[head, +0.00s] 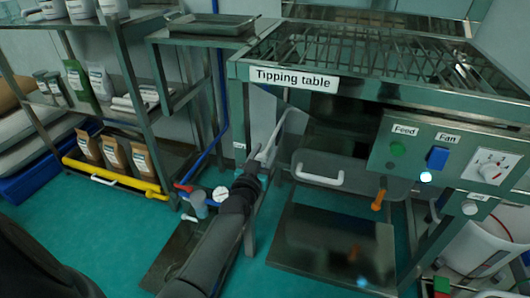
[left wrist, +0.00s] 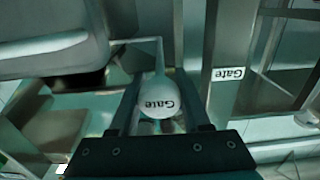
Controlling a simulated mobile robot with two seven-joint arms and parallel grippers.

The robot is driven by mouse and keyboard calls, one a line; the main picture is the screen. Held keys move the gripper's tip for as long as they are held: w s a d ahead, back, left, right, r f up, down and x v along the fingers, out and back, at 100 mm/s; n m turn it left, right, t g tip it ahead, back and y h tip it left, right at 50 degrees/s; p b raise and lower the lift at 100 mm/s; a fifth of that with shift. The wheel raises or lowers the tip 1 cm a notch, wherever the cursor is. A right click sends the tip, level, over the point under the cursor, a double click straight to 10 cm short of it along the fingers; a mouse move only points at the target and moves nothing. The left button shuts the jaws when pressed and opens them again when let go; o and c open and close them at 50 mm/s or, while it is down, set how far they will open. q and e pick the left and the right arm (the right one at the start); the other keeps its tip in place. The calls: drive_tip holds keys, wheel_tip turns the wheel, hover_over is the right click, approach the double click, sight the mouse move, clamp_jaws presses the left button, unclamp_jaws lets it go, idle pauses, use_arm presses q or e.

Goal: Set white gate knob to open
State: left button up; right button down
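The white gate knob (left wrist: 157,98) is round and carries the word "Gate", upside down in the left wrist view. It sits between the two fingers of my left gripper (left wrist: 160,88), which lie close against both its sides. The gripper looks shut on it. In the head view my left gripper (head: 254,170) is below the tipping table, by its left front leg; the knob cannot be made out there. A small "Gate" label (left wrist: 228,74) is on the table's post; it also shows in the head view (head: 240,146). My right gripper is not in view.
The tipping table (head: 480,101) stands above the gripper. A grey tray with a white handle (head: 318,178) is just right of it. A control panel (head: 455,155) is at right.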

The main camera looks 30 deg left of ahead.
use_arm(q)
clamp_jaws()
idle(0.9)
